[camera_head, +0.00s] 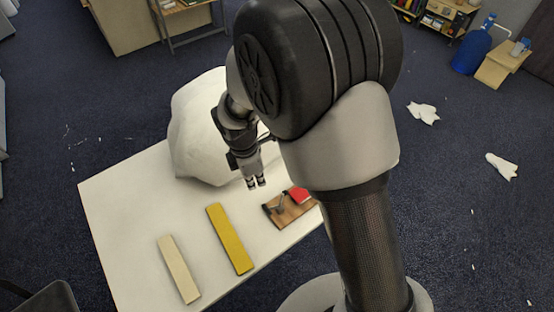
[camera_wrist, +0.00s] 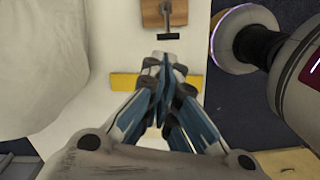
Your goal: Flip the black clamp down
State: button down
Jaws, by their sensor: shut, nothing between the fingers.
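The black clamp (camera_head: 281,204) is mounted on a brown wooden board (camera_head: 292,214) near the table's right end, partly hidden by my arm. In the wrist view the clamp (camera_wrist: 170,36) shows as a dark T-shaped handle at the lower edge of the board (camera_wrist: 152,13), at the top of the picture. My gripper (camera_head: 257,184) is shut and empty, pointing down above the table and just behind and left of the board. In the wrist view the fingertips (camera_wrist: 166,60) are together, a little below the clamp handle in the picture and apart from it.
A red block (camera_head: 298,195) is at the board's back right. A yellow bar (camera_head: 230,239) and a cream bar (camera_head: 179,269) lie on the white table (camera_head: 120,214). A large white lump (camera_head: 193,130) stands at the back. The table's left part is clear.

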jog(key=f, duration=0.2)
jog(key=n, duration=0.1)
jog(key=shift+s+a+f, duration=0.1)
jog(key=shift+a+f, duration=0.15)
jog(key=shift+f, duration=0.15)
jog(key=w+d+f+b, duration=0.1)
jog(key=d+f+b, duration=0.3)
jog(key=f, duration=0.6)
jog(key=shift+w+d+f+b, duration=0.25)
jog(key=shift+w+d+b, duration=0.05)
jog(key=shift+d+b, duration=0.1)
